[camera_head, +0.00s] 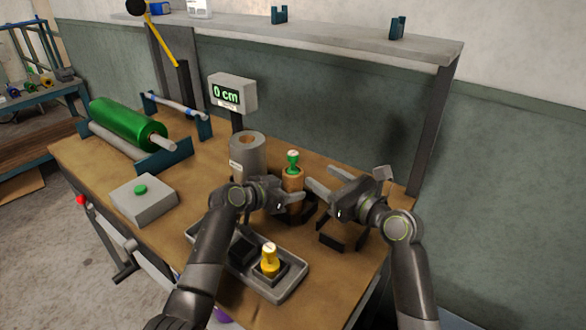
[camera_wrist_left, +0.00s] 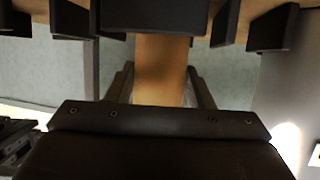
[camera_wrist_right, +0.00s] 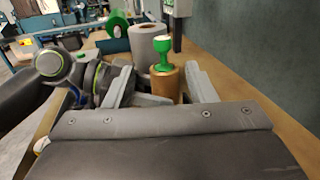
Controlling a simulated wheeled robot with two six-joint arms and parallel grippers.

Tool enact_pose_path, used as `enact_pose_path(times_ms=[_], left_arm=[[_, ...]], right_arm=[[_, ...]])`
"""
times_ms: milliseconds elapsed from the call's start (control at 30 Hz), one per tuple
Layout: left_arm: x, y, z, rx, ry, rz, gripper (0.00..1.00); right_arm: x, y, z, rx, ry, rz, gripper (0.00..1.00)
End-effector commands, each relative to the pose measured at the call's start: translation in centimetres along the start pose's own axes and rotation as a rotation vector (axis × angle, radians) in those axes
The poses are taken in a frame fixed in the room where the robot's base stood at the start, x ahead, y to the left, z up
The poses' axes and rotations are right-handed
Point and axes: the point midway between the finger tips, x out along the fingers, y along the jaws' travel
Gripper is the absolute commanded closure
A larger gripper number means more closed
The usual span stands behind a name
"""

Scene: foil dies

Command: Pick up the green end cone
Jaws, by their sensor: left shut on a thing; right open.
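The green end cone (camera_head: 293,159) has a pale top and sits upright in the upper end of a brown cardboard core (camera_head: 292,180), which stands on the bench. The cone also shows in the right wrist view (camera_wrist_right: 162,52) above the core (camera_wrist_right: 166,82). My left gripper (camera_head: 289,197) is shut on the core, below the cone; the left wrist view shows the brown core (camera_wrist_left: 160,72) between its fingers. My right gripper (camera_head: 316,193) is open and empty, to the right of the core. In the right wrist view its fingers stand either side of the cone and core, apart from them.
A grey roll (camera_head: 247,158) stands behind the core. A tray (camera_head: 290,290) in front holds a yellow cone (camera_head: 269,262) and a black block (camera_head: 243,249). A display (camera_head: 232,94) reads 0 cm. A green roll (camera_head: 125,123) and button box (camera_head: 143,198) are left.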

Motion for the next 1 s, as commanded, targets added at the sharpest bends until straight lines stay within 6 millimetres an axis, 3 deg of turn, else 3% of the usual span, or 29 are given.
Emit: enact_pose_path(times_ms=[133, 400, 767, 1000], left_arm=[[0.0, 0.0, 0.1, 0.0, -0.001, 0.0, 0.76], [0.0, 0.0, 0.0, 0.0, -0.001, 0.0, 0.76], [0.0, 0.0, 0.0, 0.0, -0.001, 0.0, 0.76], [0.0, 0.0, 0.0, 0.0, -0.001, 0.0, 0.76]], right_arm=[[1.1, 0.0, 0.1, 0.032, -0.006, -0.003, 0.49], [5.2, 0.0, 0.1, 0.029, -0.005, -0.002, 0.49], [7.5, -0.1, 0.0, 0.027, -0.005, -0.002, 0.49], [10.4, -0.4, -0.1, 0.028, -0.004, -0.002, 0.49]])
